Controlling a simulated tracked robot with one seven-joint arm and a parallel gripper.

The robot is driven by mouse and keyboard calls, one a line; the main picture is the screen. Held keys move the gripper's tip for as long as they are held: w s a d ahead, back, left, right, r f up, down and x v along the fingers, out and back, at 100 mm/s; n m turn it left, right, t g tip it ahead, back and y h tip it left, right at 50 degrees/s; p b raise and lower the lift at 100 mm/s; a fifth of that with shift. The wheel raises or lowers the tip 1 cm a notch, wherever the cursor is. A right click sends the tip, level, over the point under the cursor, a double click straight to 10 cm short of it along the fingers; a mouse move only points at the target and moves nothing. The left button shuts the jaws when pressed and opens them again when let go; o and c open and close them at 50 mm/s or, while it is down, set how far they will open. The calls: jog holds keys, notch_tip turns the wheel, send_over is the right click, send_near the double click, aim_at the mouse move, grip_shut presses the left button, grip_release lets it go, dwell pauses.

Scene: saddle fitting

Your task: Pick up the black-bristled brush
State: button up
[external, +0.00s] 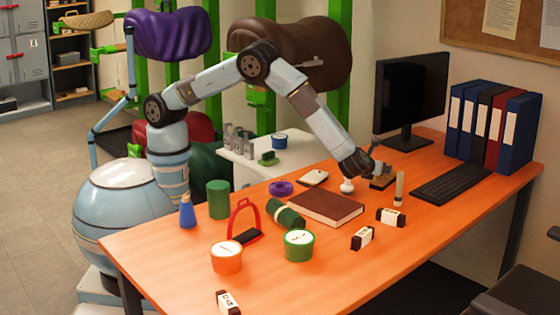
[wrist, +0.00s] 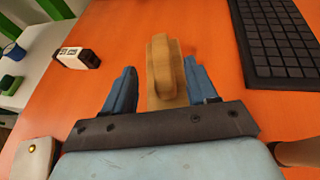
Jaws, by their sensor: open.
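The brush (external: 382,183) stands on the orange desk below my gripper, in front of the monitor. Its lower part looks dark in the external view. In the wrist view it is a tan wooden block with a raised grip (wrist: 162,68); its bristles are hidden from above. My gripper (wrist: 158,84) is open. Its two blue fingers stand on either side of the wooden grip, with a visible gap on each side. In the external view my gripper (external: 376,167) is right over the brush, and its fingertips are hard to make out.
A keyboard (external: 450,180) lies to the right, also close in the wrist view (wrist: 277,40). A wooden cylinder (external: 399,189) and a white knob-like piece (external: 346,186) stand near the brush. The monitor (external: 410,95) rises behind.

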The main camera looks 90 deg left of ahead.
jog(key=shift+x, duration=2.8)
jog(key=shift+w+d, duration=0.1)
jog(key=shift+w, duration=0.05)
jog(key=shift+c, duration=0.3)
grip_shut()
